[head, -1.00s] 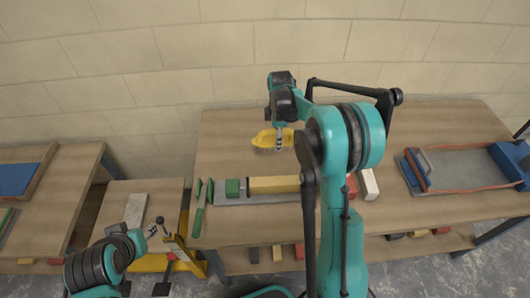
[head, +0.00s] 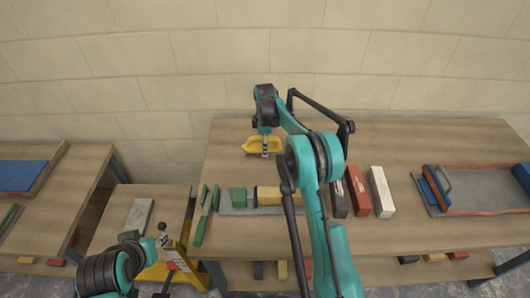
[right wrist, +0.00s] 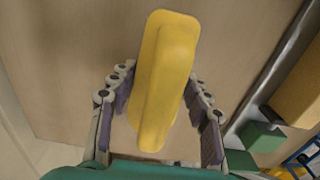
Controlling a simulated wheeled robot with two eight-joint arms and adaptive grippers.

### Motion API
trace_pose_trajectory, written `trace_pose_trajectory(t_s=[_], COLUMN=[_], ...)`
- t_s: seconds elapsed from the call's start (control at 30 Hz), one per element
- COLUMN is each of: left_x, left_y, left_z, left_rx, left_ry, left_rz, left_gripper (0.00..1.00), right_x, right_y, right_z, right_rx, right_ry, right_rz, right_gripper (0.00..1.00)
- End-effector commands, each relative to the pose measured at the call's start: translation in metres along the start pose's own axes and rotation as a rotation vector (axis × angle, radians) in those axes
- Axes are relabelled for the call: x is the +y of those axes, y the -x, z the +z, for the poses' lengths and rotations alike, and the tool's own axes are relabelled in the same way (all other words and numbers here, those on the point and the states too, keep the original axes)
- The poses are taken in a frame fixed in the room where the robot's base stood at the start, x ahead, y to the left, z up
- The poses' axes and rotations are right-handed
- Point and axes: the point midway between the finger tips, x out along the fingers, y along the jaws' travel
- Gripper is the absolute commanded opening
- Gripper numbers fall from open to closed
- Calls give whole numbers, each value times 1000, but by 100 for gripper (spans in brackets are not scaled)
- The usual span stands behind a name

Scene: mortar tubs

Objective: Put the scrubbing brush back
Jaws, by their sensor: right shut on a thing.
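A yellow brush-like piece with a raised grip along its top, apparently the scrubbing brush (head: 254,147), is at the back left of the workbench. My right gripper (head: 265,152) is over it and shut on it. In the right wrist view the yellow brush (right wrist: 165,75) lies between the two fingers, one along each long side. Its underside is hidden, and I cannot tell whether it touches the bench top. My left gripper (head: 163,240) is low at the left, by the yellow step stand; its fingers are too small to read.
On the workbench (head: 400,145) a grey strip holds a green block (head: 238,197) and yellow blocks. Green bars (head: 203,218) lie left of it. Black, red (head: 357,190) and white (head: 381,192) blocks stand right. A grey tray (head: 490,188) is far right. The back right is clear.

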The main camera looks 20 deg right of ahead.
Motion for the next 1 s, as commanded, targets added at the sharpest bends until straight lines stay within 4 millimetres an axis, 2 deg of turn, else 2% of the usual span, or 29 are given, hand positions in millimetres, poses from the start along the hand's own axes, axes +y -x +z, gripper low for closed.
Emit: trace_pose_trajectory(t_s=[0.03, 0.17, 0.53, 0.57, 0.63, 1.0], left_x=[0, 0, 0, 0, 0, 0], left_y=[-5, -11, -12, -12, -12, -9], left_z=[4, 8, 9, 9, 8, 6], left_rx=[0, 0, 0, 0, 0, 0], left_ry=[0, 0, 0, 0, 0, 0], left_rz=[0, 0, 0, 0, 0, 0], left_gripper=[40, 40, 40, 40, 40, 40], right_x=[0, 0, 0, 0, 0, 0], right_y=[-12, -29, -32, -33, -32, -27], right_z=[0, 0, 0, 0, 0, 0], right_rx=[0, 0, 0, 0, 0, 0], right_ry=[0, 0, 0, 0, 0, 0], right_rz=[0, 0, 0, 0, 0, 0], right_gripper=[21, 21, 21, 51, 69, 69])
